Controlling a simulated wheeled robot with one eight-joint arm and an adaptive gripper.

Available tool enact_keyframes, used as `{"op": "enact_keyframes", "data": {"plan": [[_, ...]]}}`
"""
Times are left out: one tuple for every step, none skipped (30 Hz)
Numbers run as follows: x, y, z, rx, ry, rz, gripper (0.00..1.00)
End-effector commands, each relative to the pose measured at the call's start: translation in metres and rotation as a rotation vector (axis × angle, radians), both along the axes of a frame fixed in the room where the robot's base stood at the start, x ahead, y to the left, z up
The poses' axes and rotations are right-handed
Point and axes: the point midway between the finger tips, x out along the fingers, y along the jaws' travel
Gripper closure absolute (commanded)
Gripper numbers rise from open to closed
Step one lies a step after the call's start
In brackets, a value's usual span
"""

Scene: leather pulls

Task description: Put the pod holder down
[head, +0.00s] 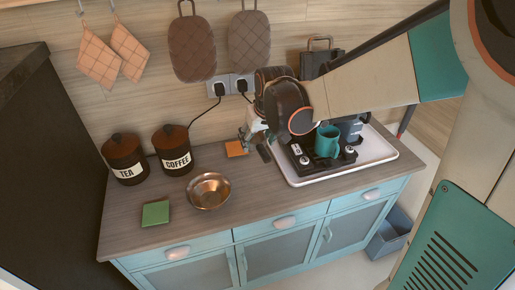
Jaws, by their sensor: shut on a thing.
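My gripper (256,142) is above the worktop, just left of the coffee machine (298,158). It is shut on a small dark thing, taken as the pod holder (264,153), at its fingertips. My wrist and the small size hide most of its shape. I cannot tell whether it touches the worktop or the machine. A teal mug (327,141) stands on the machine's front part, which sits on a white tray (376,160).
An orange-brown square (236,148) lies left of my gripper. A copper bowl (209,191), a green square (155,213), a TEA canister (125,159) and a COFFEE canister (173,150) stand further left. The worktop (255,203) is clear in front. Plugs (220,89) and cords are behind.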

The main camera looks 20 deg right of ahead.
Motion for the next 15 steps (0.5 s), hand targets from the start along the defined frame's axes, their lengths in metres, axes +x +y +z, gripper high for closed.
{"op": "enact_keyframes", "data": {"plan": [[0.000, 0.000, 0.008, 0.000, 0.000, 0.000, 0.65], [0.000, 0.000, 0.011, 0.000, 0.000, 0.000, 0.65], [0.000, 0.000, 0.014, 0.000, 0.000, 0.000, 0.65], [0.000, 0.000, 0.016, 0.000, 0.000, 0.000, 0.65], [0.000, 0.000, 0.017, 0.000, 0.000, 0.000, 0.65], [0.000, 0.000, 0.019, 0.000, 0.000, 0.000, 0.65], [0.000, 0.000, 0.019, 0.000, 0.000, 0.000, 0.65], [0.000, 0.000, 0.018, 0.000, 0.000, 0.000, 0.65], [0.000, 0.000, 0.016, 0.000, 0.000, -0.001, 0.65], [0.000, 0.000, 0.013, 0.000, 0.000, -0.002, 0.65], [-0.001, 0.000, 0.009, 0.000, 0.000, -0.003, 0.65], [-0.001, 0.000, 0.001, 0.000, 0.000, -0.005, 0.65], [-0.002, 0.000, -0.006, 0.000, 0.000, -0.008, 0.65], [-0.003, 0.000, -0.014, 0.000, 0.000, -0.010, 0.65], [-0.005, 0.000, -0.026, -0.001, 0.000, -0.014, 0.65]]}}
